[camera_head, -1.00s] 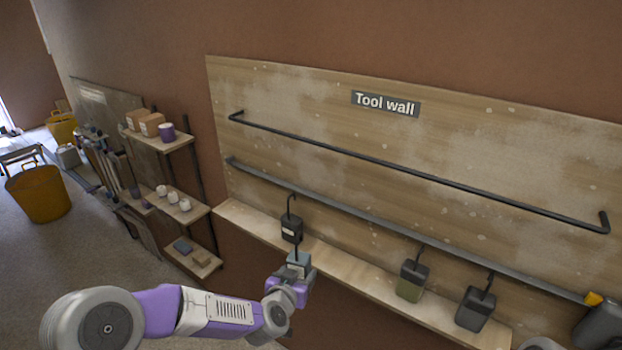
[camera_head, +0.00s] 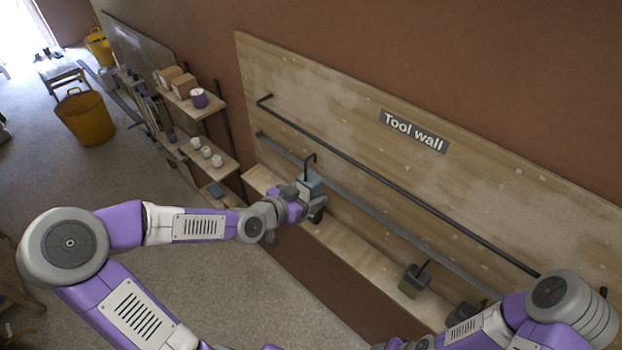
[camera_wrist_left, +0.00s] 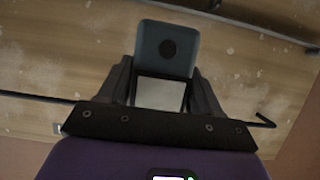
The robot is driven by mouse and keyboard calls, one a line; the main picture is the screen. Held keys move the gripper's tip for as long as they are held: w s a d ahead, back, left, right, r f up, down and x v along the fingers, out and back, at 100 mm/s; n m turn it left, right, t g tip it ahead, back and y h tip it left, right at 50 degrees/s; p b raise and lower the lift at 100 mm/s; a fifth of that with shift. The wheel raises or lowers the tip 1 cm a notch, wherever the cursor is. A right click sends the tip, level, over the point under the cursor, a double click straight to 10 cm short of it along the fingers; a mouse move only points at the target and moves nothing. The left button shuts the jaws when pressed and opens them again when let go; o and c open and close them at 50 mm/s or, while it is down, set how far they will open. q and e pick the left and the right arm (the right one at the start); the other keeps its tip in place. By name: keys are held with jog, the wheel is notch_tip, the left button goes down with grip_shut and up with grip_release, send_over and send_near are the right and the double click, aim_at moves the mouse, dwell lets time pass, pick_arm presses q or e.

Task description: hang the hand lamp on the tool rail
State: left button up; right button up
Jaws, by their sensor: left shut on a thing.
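My left gripper (camera_head: 299,195) is shut on the hand lamp (camera_head: 312,182), a blue-grey box with a dark hook at its top. The lamp is upright, and its hook shows below the upper black rail in the head view, apart from it. The lamp (camera_wrist_left: 166,48) also shows between the fingers (camera_wrist_left: 160,92) in the left wrist view. The tool wall carries an upper black rail (camera_head: 400,183) with bent ends and a lower grey rail (camera_head: 375,210). Which is the tool rail is not marked. My right arm shows at the lower right, but its gripper is out of view.
A dark hooked box (camera_head: 317,215) is partly hidden behind my left gripper. A greenish one (camera_head: 413,282) and another dark one (camera_head: 460,316) are farther right. A wooden ledge (camera_head: 345,243) runs below the rails. Shelves (camera_head: 212,160) with cups and boxes stand left.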

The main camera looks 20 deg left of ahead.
pick_arm(q)
jog(key=shift+w+d+r, duration=0.1)
jog(key=shift+w+d, duration=0.15)
jog(key=shift+w, duration=0.3)
jog(key=shift+w+d, duration=0.25)
jog(key=shift+w, duration=0.3)
jog(key=b+x, duration=0.7)
jog(key=shift+r, duration=0.15)
jog(key=o, duration=1.3)
jog(key=shift+s+a, duration=0.1)
jog(key=shift+a, duration=0.05)
